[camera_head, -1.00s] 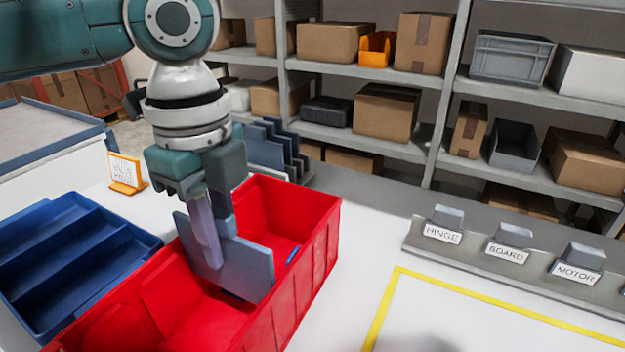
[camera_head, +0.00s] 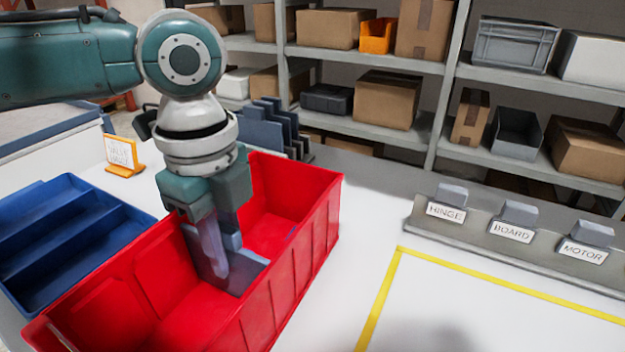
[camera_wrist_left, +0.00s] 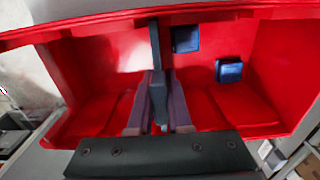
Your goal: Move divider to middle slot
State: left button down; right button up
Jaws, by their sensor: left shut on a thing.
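The divider (camera_head: 247,272) is a blue-grey panel, now low inside the red bin (camera_head: 318,240) and set across its width near the middle of its length. My left gripper (camera_head: 222,268) reaches down into the bin and is shut on the divider. In the left wrist view the divider (camera_wrist_left: 155,50) shows edge-on as a dark strip between the two fingers (camera_wrist_left: 157,112). The slots are hidden, so I cannot tell whether its lower edge sits in one. My right gripper is not in view.
A blue compartment tray (camera_head: 70,240) stands close left of the bin. More grey-blue panels stand in a rack (camera_head: 272,130) behind it. Two small blue pieces (camera_wrist_left: 185,38) (camera_wrist_left: 229,70) show in the bin. Labelled holders (camera_head: 512,225) stand right; the yellow-outlined area (camera_head: 500,310) is clear.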

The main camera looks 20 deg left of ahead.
pick_arm(q)
jog(key=c, duration=0.8)
grip_release()
jog(key=shift+o, duration=0.2)
notch_tip(320, 180, up, 10)
jog(key=shift+p, duration=0.35)
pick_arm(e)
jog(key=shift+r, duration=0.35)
